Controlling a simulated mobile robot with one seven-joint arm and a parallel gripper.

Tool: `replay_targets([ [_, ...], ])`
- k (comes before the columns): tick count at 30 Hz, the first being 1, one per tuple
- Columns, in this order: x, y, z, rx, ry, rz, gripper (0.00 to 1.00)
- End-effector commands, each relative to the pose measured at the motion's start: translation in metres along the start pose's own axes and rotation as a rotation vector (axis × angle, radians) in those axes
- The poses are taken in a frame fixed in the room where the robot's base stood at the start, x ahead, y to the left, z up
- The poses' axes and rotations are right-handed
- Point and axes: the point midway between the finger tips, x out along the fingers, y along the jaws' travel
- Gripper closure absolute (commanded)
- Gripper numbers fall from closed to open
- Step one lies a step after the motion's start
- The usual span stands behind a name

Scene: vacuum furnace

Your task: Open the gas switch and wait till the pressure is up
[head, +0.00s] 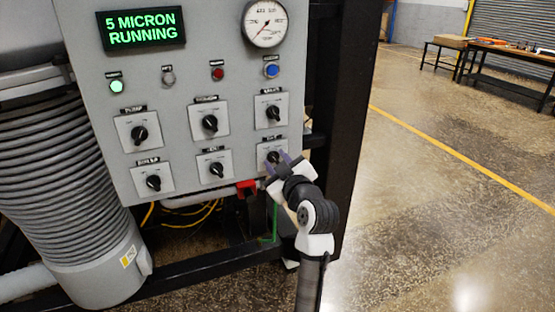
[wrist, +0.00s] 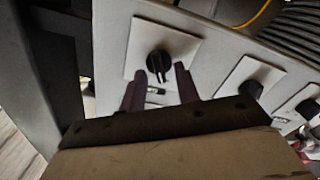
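The grey control panel (head: 190,85) fills the left half of the head view. I take its bottom-right black knob (head: 273,157) on a pale plate to be the gas switch; its label is too small to read surely. My gripper (head: 278,163) is at this knob with its two purple fingers apart. In the wrist view the knob (wrist: 159,63) shows just beyond and between the fingertips of my gripper (wrist: 158,86); I cannot tell whether they touch it. The round gauge (head: 265,22) is at the top right. The display (head: 142,29) reads "5 MICRON RUNNING".
Several other knobs, such as the bottom-middle one (head: 215,169), sit close by. A red part (head: 247,188) is under the panel edge. A dark frame post (head: 345,110) stands right of the panel. The floor (head: 440,200) to the right is clear.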

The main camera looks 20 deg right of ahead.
Motion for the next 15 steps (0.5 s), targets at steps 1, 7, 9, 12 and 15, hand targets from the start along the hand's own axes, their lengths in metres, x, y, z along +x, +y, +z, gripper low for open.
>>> replay_targets([
  [1,0.0015,0.0000,0.0000,0.000,0.000,0.000,0.68],
  [7,0.0018,-0.0002,0.0004,0.000,0.000,0.000,0.68],
  [9,0.0017,-0.0002,0.0003,0.000,0.000,0.000,0.72],
  [12,0.0016,-0.0002,0.0003,0.001,0.000,0.000,0.85],
  [15,0.0016,-0.0002,0.0003,0.001,0.000,0.000,0.98],
])
